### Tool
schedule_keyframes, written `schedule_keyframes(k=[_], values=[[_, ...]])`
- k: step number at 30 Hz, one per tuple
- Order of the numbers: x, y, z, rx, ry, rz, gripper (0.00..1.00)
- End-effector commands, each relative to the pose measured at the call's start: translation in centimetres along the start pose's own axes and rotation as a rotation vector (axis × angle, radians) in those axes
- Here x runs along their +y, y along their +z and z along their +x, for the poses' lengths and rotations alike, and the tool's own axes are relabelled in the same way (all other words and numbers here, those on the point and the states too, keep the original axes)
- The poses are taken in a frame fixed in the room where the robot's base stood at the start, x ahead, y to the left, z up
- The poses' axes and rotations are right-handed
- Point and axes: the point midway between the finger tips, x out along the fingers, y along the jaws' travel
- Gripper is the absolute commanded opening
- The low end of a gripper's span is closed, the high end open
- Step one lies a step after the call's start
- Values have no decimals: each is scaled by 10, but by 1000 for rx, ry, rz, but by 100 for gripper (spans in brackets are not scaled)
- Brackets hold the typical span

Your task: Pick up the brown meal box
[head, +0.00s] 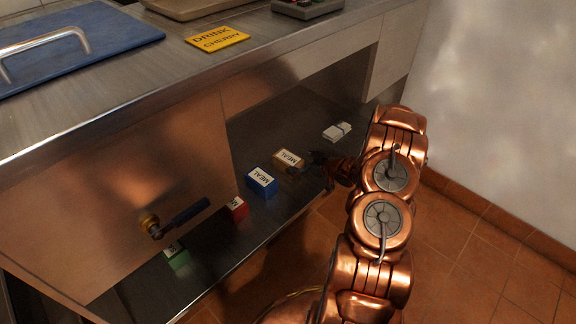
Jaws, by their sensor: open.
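The brown meal box (288,158) lies on the metal lower shelf under the counter, its white label reading MEAL facing up. My gripper (308,165) is at the shelf, just right of the brown box, with its dark fingers close to the box's right end. The fingers are small and dark in this view, and I cannot tell whether they touch the box. My gripper is open. My copper-coloured arm reaches in from the lower right.
A blue meal box (261,183), a red box (237,209) and a green box (176,256) stand along the lower shelf (290,118). A white stack (337,131) lies farther back. The counter (120,85) overhangs the shelf. A valve handle (185,213) sticks out at left.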

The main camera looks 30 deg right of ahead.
Motion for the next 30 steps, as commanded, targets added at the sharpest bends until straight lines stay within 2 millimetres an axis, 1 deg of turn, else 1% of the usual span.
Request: schedule_keyframes(k=[1,7,12,16,20,26,30], values=[[-2,0,7,0,-4,-3,100],[-2,0,24,2,-2,-5,100],[-4,0,45,2,-2,-5,100],[-4,0,58,0,-1,-3,100],[-3,-1,63,-1,2,-1,100],[-3,-2,63,-1,3,-1,100],[-3,-1,63,-1,3,-1,86]])
